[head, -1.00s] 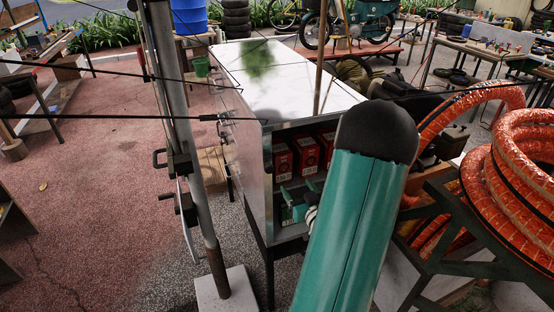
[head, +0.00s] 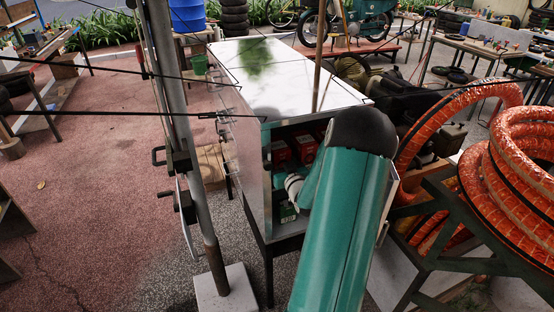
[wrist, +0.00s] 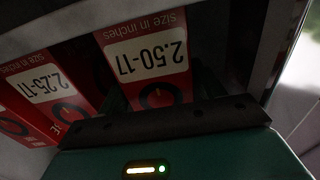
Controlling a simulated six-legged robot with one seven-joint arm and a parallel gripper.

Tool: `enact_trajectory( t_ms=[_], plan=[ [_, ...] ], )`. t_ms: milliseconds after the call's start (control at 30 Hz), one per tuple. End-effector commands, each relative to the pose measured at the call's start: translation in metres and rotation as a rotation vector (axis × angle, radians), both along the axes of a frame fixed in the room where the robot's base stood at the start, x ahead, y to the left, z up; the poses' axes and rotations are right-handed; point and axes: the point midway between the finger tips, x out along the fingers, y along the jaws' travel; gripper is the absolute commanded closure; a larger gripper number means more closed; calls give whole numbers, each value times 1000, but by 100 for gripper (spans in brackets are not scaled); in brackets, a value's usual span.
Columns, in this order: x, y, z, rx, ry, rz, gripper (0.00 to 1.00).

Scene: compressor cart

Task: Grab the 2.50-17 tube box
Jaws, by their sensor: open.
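The 2.50-17 tube box (wrist: 150,60) is red with a white label. It shows upside down in the upper middle of the wrist view, inside the cabinet. My gripper (wrist: 158,106) is open and close in front of it; the dark front edge of the gripper covers the box's near end. I see no grip on the box. In the head view my arm reaches into the open end of the metal cabinet (head: 243,180), and the fingers are hidden there. Red boxes (head: 281,152) stand on its upper shelf; I cannot tell which is the 2.50-17 one.
A red 2.25-17 box (wrist: 48,92) stands just left of it in the wrist view. A metal post (head: 176,130) stands left of the cabinet, and orange hose coils (head: 510,165) lie to the right.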

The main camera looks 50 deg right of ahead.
Motion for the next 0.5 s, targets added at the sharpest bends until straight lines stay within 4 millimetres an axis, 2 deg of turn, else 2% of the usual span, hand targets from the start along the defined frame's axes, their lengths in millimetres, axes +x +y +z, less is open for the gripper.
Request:
enact_trajectory(
  t_ms=[200,400,500],
  plan=[
    [0,0,0,0,0,0,35],
    [0,0,0,0,1,0,74],
    [0,0,1,-1,0,0,76]
  ],
)
